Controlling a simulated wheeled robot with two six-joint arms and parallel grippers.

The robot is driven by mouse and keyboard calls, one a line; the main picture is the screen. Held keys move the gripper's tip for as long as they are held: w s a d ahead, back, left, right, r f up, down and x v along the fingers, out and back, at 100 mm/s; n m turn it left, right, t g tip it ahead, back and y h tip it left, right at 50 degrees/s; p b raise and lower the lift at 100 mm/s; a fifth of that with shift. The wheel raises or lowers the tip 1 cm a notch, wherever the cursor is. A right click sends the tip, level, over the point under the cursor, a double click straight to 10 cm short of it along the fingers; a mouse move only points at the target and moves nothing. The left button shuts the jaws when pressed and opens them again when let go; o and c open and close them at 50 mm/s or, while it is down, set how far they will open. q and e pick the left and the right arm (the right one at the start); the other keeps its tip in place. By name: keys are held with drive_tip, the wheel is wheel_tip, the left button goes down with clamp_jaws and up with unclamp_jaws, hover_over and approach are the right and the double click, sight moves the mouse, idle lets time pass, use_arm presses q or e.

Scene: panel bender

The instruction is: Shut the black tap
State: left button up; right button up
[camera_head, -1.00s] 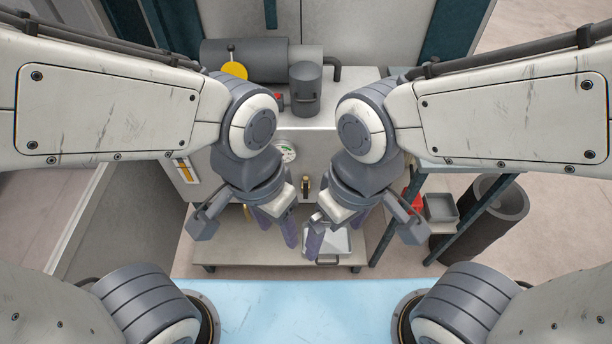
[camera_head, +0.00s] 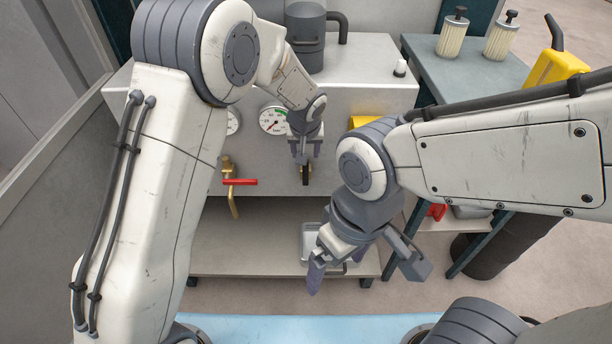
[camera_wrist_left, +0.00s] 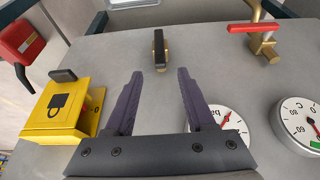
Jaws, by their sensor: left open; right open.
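The black tap (camera_head: 306,174) is on the front panel of the grey machine, with brass at its body and a black lever that looks upright in the picture. It also shows in the left wrist view (camera_wrist_left: 159,48), beyond the fingertips and between their lines. My left gripper (camera_head: 305,157) is open and points at the panel just above the tap in the head view. In the left wrist view the spread fingers (camera_wrist_left: 160,74) have nothing between them. My right gripper (camera_head: 336,266) is open and empty, low in front of the machine near the tray.
A brass tap with a red lever (camera_head: 240,182) sits left of the black tap. Gauges (camera_head: 273,120) are above it. A yellow lock box (camera_wrist_left: 62,108) is on the panel's other side. A metal tray (camera_head: 312,236) lies on the lower shelf (camera_head: 240,262).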

use_arm(q)
hover_over(306, 185)
drive_tip(key=f, duration=0.9)
drive_tip(key=shift+w+f+b, duration=0.3)
drive_tip(key=shift+w+b, duration=0.05)
clamp_jaws()
idle(0.8)
